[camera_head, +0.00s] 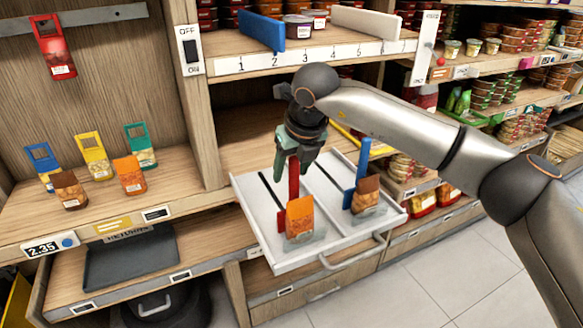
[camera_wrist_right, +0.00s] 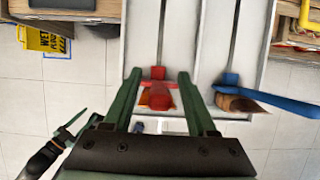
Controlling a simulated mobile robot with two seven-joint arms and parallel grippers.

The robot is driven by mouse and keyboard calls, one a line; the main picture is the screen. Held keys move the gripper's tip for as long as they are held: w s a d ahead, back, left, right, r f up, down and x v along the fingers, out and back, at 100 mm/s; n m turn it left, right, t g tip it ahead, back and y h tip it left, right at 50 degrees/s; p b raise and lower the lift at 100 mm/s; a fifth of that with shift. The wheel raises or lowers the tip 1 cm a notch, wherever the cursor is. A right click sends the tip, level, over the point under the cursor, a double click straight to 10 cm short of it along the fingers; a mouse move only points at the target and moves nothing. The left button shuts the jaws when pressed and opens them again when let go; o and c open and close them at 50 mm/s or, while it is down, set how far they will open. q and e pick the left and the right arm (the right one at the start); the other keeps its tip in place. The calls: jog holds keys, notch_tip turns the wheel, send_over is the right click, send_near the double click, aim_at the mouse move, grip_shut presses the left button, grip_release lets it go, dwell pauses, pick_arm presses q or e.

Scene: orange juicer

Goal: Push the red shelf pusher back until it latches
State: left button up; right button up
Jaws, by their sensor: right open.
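The red shelf pusher (camera_head: 293,181) stands upright in the left lane of a pulled-out white tray (camera_head: 268,236), behind an orange packet (camera_head: 299,218). My right gripper (camera_head: 298,160) is open above the tray, at the top of the red pusher. In the right wrist view, the red pusher (camera_wrist_right: 158,75) lies between the two green fingers (camera_wrist_right: 158,78); I cannot tell whether they touch it. The orange packet is mostly hidden there. What looks like my left gripper (camera_wrist_right: 72,127) shows small at the lower left of that view, its opening unclear.
A blue pusher (camera_head: 362,172) with a brown packet (camera_head: 366,196) stands in the right lane. The upper shelf with a numbered strip (camera_head: 310,54) is above. Several packets stand on the left shelf (camera_head: 100,215). The floor (camera_head: 440,265) in front is clear.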

grip_shut()
dwell(0.4)
dwell(1.0)
